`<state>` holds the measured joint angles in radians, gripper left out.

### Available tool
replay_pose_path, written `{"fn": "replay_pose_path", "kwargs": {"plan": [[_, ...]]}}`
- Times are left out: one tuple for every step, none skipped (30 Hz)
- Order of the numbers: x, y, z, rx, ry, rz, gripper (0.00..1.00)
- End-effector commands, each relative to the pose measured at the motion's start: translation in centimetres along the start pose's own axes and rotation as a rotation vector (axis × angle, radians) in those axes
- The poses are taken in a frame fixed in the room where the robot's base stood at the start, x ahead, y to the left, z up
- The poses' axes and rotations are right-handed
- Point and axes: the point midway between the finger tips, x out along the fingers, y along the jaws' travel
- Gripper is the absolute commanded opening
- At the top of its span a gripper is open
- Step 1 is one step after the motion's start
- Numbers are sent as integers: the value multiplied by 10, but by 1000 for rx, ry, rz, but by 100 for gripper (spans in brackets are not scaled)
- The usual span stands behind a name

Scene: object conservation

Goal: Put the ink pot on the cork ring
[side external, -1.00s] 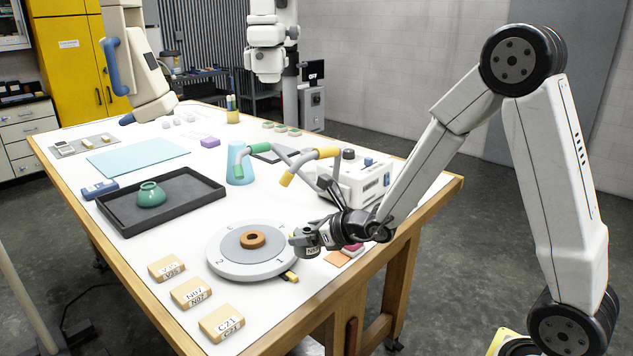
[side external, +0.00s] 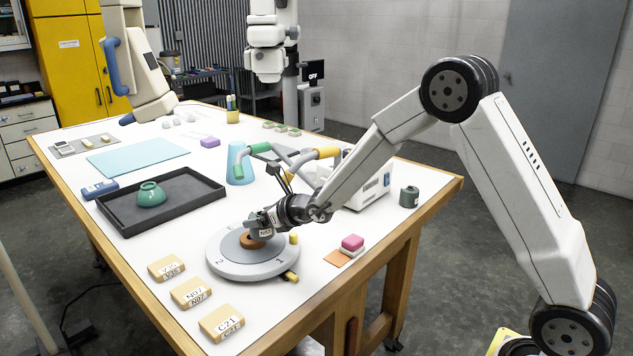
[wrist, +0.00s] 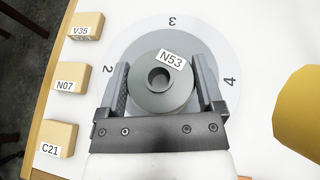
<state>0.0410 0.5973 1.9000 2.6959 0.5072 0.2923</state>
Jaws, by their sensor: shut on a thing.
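The ink pot is a dark grey round pot with a central hole and an N53 label (wrist: 164,78). In the wrist view it sits between the two fingers of my gripper (wrist: 163,92), which is shut on it. In the side view my gripper (side external: 264,224) holds the pot over the brown cork ring (side external: 252,243), which lies in the middle of the grey turntable (side external: 228,262). The pot's underside is very close to the ring; I cannot tell whether they touch. The ring is hidden behind the pot in the wrist view.
Tan blocks labelled V35 (side external: 166,267), N07 (side external: 191,292) and C21 (side external: 221,323) stand left of the turntable. A yellow peg (side external: 294,238) stands at its right. A dark green cylinder (side external: 409,197) stands near the table's right edge.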

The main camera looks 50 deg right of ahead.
Motion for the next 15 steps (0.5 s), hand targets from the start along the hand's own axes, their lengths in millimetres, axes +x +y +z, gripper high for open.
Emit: {"fn": "replay_pose_path", "kwargs": {"plan": [[0, 0, 1, 0, -1, 0, 20], [0, 0, 1, 0, -1, 0, 20], [0, 0, 1, -1, -1, 0, 20], [0, 0, 1, -1, -1, 0, 20], [1, 0, 1, -1, -2, 0, 20], [2, 0, 2, -1, -2, 0, 20], [3, 0, 2, -1, -2, 0, 20], [4, 0, 3, -1, -2, 0, 20], [6, 0, 4, -1, -2, 0, 20], [8, 0, 5, -1, -2, 0, 20], [10, 0, 6, -2, -3, 0, 20], [14, 0, 7, -1, -3, 1, 20], [17, 0, 8, -1, -2, 1, 20], [19, 0, 10, -1, -3, 1, 20], [23, 0, 12, -1, -2, 1, 20]]}}
